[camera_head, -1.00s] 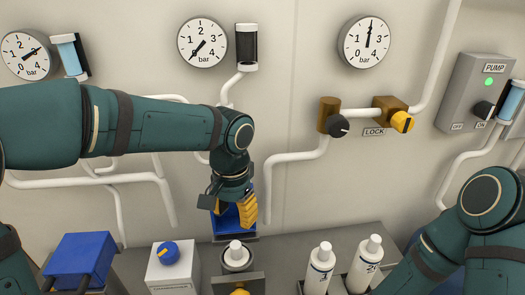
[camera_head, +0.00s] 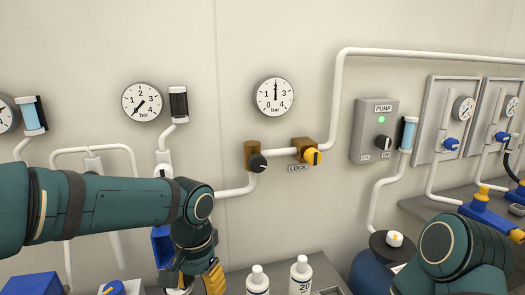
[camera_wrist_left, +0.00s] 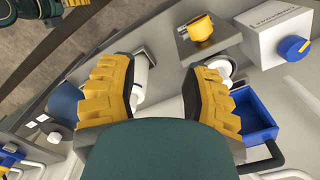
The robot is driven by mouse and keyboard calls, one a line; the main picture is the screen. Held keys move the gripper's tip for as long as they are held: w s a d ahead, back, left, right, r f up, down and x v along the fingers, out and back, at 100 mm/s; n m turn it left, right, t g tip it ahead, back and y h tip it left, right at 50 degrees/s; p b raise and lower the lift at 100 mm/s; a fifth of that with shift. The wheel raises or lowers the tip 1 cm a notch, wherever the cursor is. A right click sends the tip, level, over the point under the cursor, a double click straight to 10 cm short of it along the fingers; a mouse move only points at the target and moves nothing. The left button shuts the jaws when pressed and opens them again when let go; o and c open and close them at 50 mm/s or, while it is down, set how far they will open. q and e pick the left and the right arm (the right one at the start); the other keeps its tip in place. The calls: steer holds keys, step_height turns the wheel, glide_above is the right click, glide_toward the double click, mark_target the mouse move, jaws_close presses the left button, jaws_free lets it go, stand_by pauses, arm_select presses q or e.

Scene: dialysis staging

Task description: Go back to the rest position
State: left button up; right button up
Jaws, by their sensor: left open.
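My left gripper (camera_head: 200,284) is at the bottom of the head view, its yellow fingers partly cut off by the lower edge. In the left wrist view my left gripper (camera_wrist_left: 158,82) has its two yellow fingers wide apart, with nothing held between them. A white bottle shows partly hidden behind one finger, and a blue open bin (camera_wrist_left: 252,122) lies beyond the other. My right arm (camera_head: 450,258) enters at the lower right of the head view. Its gripper is not visible there.
Two white bottles (camera_head: 300,275) stand near the left gripper. A white box (camera_wrist_left: 268,32) with a blue knob is in the wrist view.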

arm_select(q)
steer(key=s+d+f+n+h, duration=0.1)
steer(key=d+f+h, duration=0.1)
steer(key=f, duration=0.8)
steer(key=s+d+f+n+h, duration=0.1)
steer(key=d+f, duration=0.1)
steer(key=f, duration=0.7)
steer(key=s+a+f+n+t, duration=0.2)
steer(key=s+f+n, duration=0.2)
steer(key=f, duration=1)
steer(key=s, duration=0.3)
steer(key=shift+s+h, duration=0.15)
steer(key=shift+h, duration=0.25)
arm_select(e)
steer(key=shift+w+a, duration=0.1)
steer(key=shift+w, duration=0.05)
arm_select(q)
steer(key=shift+o, duration=0.2)
